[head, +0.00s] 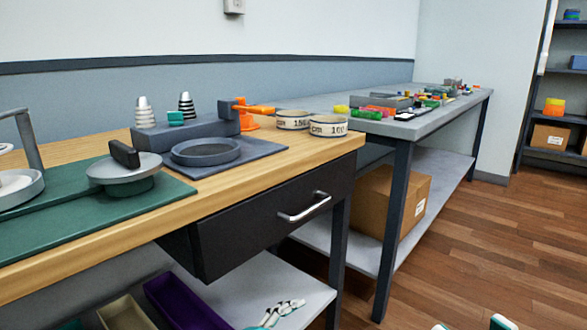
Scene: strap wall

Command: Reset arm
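A white, dark-jointed and teal shape (276,313) shows at the bottom edge, in front of or on the pale lower shelf. It looks like part of my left gripper, but it is small and cut off. Two white-and-teal tips (502,322) show at the bottom right over the wooden floor. They look like part of my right gripper, and the rest lies below the frame. I cannot tell the opening of either, and no held object shows. The wooden bench (345,145) stands above and behind them.
A black drawer (270,228) with a metal handle juts from the bench. On top are a green mat (90,225), a round grey dish (205,152) and tape rolls (328,126). A purple bin (180,300) and a cardboard box (385,205) sit below. The right floor is clear.

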